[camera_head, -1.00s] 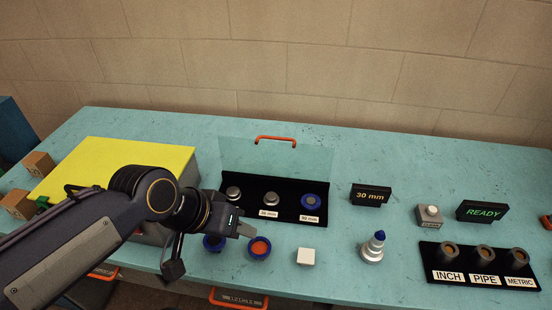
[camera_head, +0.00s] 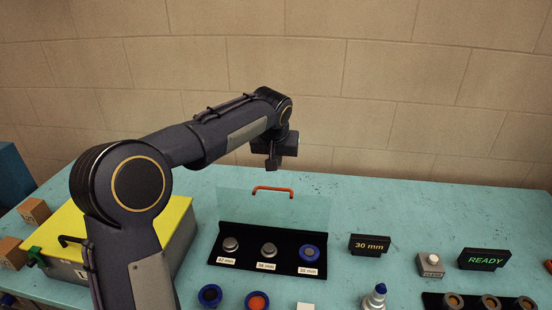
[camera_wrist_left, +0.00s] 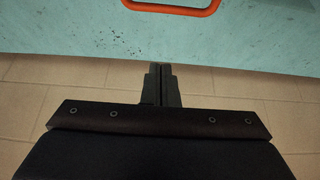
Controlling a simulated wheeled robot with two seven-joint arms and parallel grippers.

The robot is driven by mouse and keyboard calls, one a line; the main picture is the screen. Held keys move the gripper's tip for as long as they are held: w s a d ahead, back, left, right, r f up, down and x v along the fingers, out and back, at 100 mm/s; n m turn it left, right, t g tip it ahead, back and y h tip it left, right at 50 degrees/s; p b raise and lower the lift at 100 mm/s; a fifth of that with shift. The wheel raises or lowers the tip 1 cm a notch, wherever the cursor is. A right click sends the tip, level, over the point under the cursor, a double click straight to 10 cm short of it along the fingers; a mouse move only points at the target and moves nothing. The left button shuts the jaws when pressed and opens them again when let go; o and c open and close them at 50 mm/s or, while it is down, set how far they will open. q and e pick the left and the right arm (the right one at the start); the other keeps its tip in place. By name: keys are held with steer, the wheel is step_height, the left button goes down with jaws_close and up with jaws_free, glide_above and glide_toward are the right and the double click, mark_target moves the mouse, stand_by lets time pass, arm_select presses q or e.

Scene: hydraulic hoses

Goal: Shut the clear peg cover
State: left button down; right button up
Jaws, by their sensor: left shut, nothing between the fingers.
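The clear peg cover (camera_head: 240,205) stands upright, open, at the back edge of the black peg tray (camera_head: 215,258). Its orange handle (camera_head: 272,188) is on its top edge; it also shows in the left wrist view (camera_wrist_left: 172,6). On the tray are two grey pegs, one silver (camera_head: 231,244) and one (camera_head: 268,249), and a blue-ringed peg (camera_head: 309,253). My left gripper (camera_head: 272,165) is shut and empty, above and behind the handle, apart from it. Its closed fingers show in the left wrist view (camera_wrist_left: 160,72). My right gripper is not in view.
A yellow-topped box (camera_head: 180,215) stands on the left of the teal table. A 30 mm sign (camera_head: 370,245), a grey button box (camera_head: 430,265) and a READY sign (camera_head: 484,259) stand right of the tray.

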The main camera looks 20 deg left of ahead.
mark_target(273, 206)
arm_select(q)
step_height(273, 206, down, 6)
steer(key=p, duration=0.1)
steer(key=shift+s+f+p, duration=0.2)
steer(key=shift+s+p, duration=0.15)
steer(key=shift+s, duration=0.05)
steer(key=shift+d, duration=0.15)
